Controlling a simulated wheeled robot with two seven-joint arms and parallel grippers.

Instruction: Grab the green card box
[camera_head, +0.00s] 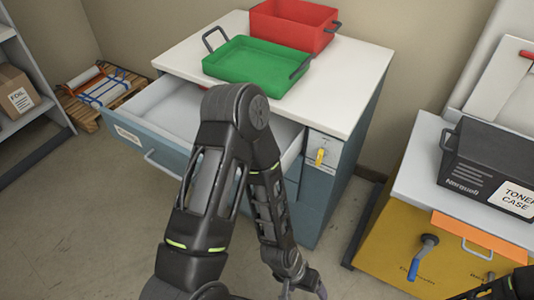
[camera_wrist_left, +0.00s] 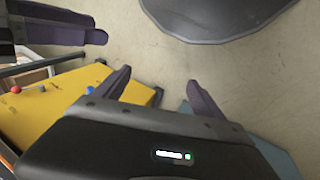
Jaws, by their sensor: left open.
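The green box (camera_head: 250,66) is a shallow open-topped tray with dark handles at its ends. It sits on the white top of the blue-grey cabinet, in front of a red box. My left gripper (camera_head: 303,291) is low in front of the cabinet, well below and apart from the green box. The green box is not in that view. Part of my right gripper (camera_head: 508,287) shows at the bottom right corner, too cut off to judge its fingers.
The red box (camera_head: 292,26) stands close behind the green one. The cabinet's drawer (camera_head: 165,110) is pulled out, with my left arm in front of it. A yellow cabinet (camera_head: 400,235) with a dark toner case (camera_head: 490,165) stands right. Bare cabinet top (camera_head: 335,85) lies right of the green box.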

